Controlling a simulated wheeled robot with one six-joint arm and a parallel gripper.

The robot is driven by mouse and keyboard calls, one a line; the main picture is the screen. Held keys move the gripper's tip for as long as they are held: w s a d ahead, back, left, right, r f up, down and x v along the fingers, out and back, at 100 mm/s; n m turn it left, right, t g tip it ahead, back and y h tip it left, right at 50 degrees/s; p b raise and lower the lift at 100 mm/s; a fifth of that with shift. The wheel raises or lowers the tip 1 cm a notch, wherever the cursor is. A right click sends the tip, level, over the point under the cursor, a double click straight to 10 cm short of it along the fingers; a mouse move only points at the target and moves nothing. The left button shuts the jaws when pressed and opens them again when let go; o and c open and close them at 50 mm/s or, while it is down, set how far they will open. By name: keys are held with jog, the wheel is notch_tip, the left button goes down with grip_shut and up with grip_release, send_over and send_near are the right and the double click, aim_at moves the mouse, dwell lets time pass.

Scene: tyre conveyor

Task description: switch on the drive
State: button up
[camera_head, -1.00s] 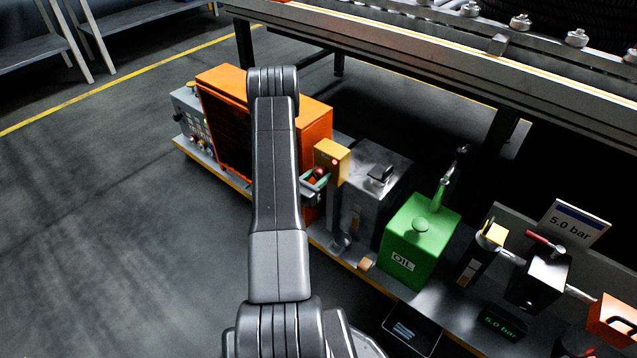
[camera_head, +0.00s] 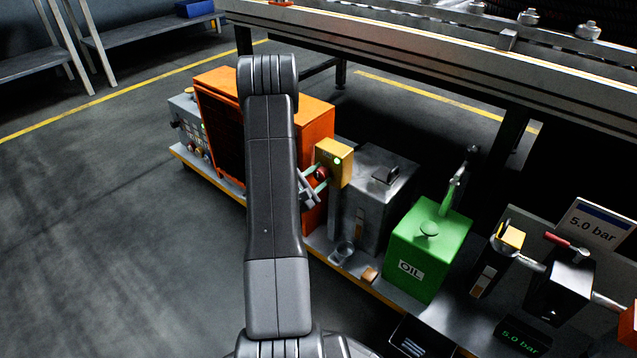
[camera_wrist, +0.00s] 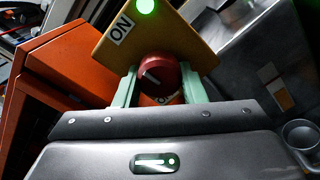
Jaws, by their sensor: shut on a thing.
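The drive switch is a yellow box (camera_head: 333,153) beside the orange cabinet, with a lit green lamp (camera_wrist: 146,6). On its face is a dark red rotary knob (camera_wrist: 158,75) with a light pointer line, which lies slantwise in the wrist view. An "ON" label (camera_wrist: 121,33) shows above left of the knob, and another label below it is mostly hidden. My gripper (camera_wrist: 158,84) has its pale green fingers on both sides of the knob, shut on it. In the head view the arm partly hides the gripper and the cabinet.
An orange cabinet (camera_head: 318,125) and a grey control box (camera_head: 186,125) stand left of the switch. A grey metal tank (camera_head: 378,185), a green oil can (camera_head: 425,250) and pressure fittings (camera_head: 560,285) stand to the right. The conveyor frame (camera_head: 400,50) runs behind. Floor at left is clear.

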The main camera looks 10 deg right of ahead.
jog(key=shift+m, duration=0.4)
jog(key=o, duration=1)
jog(key=p+v, duration=0.2)
jog(key=v, duration=1.1)
jog(key=shift+s+a, duration=0.25)
jog(key=shift+a, duration=0.05)
jog(key=b+x, duration=0.2)
jog(key=x, duration=1.2)
jog(key=shift+a, duration=0.1)
